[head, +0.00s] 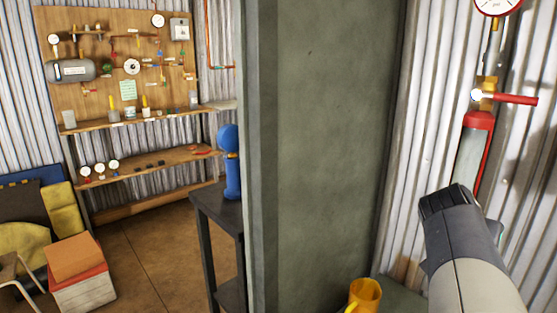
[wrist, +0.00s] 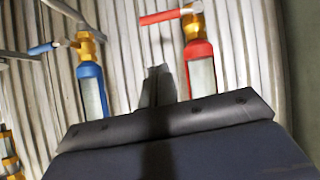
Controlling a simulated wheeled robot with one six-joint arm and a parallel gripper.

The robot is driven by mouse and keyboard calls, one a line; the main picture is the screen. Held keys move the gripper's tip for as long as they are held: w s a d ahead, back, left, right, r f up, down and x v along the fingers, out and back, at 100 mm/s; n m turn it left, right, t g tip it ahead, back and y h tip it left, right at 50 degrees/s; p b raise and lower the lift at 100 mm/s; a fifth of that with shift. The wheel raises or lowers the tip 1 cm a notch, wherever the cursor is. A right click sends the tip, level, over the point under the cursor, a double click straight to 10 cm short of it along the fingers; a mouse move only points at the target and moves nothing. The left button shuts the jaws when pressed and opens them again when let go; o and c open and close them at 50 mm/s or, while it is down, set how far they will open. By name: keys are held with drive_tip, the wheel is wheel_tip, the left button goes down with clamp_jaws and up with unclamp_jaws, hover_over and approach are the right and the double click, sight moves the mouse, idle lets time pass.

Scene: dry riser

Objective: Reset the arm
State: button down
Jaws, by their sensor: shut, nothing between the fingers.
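My arm (head: 465,245) reaches up from the lower right in the head view, and its dark end cap stands before the corrugated wall. I cannot make out my gripper's fingers there. In the wrist view my gripper (wrist: 156,85) is shut and empty. Its narrow dark fingers point toward the corrugated wall, between a blue-sleeved pipe (wrist: 92,90) on the left and a red-sleeved pipe (wrist: 201,75) on the right. It appears apart from both.
A red-handled valve (head: 490,97) sits on the right wall pipe under a gauge (head: 497,5). A grey-green column (head: 330,150) blocks the middle. A yellow mug (head: 364,295) stands low near it. A dark stand (head: 217,210) holds a blue object (head: 230,160). Floor shows at left.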

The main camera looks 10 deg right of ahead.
drive_tip(key=w+d+f+b, duration=0.45)
drive_tip(key=d+f, duration=0.25)
drive_tip(key=f, duration=0.2)
drive_tip(key=w+a+r+n+g+h+p, duration=0.3)
drive_tip(key=w+n+g+h+p, duration=0.3)
drive_tip(key=p, duration=1.5)
drive_tip(key=shift+w+a+r+n+p, duration=0.25)
drive_tip(key=shift+a+r+n+p, duration=0.15)
drive_tip(key=shift+r+n, duration=0.55)
drive_tip(key=shift+f, duration=0.25)
